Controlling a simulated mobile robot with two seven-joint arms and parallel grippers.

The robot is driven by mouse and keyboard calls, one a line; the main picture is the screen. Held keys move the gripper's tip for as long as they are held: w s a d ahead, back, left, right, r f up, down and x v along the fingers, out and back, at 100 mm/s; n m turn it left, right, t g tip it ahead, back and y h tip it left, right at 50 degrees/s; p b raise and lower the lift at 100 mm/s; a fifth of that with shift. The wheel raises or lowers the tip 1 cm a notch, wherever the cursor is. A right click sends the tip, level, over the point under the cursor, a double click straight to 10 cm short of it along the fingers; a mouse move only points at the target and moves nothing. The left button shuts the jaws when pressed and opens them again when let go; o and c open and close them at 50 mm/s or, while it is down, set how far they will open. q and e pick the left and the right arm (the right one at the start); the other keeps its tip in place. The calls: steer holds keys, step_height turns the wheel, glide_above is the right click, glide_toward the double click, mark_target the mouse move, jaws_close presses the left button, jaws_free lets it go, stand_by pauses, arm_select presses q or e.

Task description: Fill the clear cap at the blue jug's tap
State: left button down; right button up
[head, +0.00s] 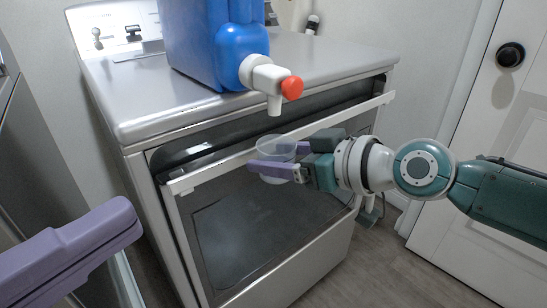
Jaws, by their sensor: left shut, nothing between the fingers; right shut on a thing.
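The blue jug (222,40) stands on top of the grey appliance, near its front edge. Its white tap (262,76) with a red knob (292,87) sticks out past that edge, spout pointing down. My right gripper (279,160) is shut on the clear cap (272,174). It holds the cap roughly upright, below the spout and apart from it, in front of the appliance's front. No liquid is visible in the cap or under the spout. My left gripper (110,222) shows only in part at the lower left, shut and empty, away from the jug.
The appliance (330,62) has a dark front door with a pale handle bar (205,178) just behind the cap. A small dark-and-white item (312,24) stands at the back. A white door (496,150) with a black knob is at the right. The floor in front is clear.

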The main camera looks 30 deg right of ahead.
steer(key=s+f, duration=0.2)
steer(key=s, duration=0.9)
steer(key=shift+s+d+f, duration=0.2)
steer(key=shift+d+f, duration=0.2)
stand_by(0.4)
stand_by(0.4)
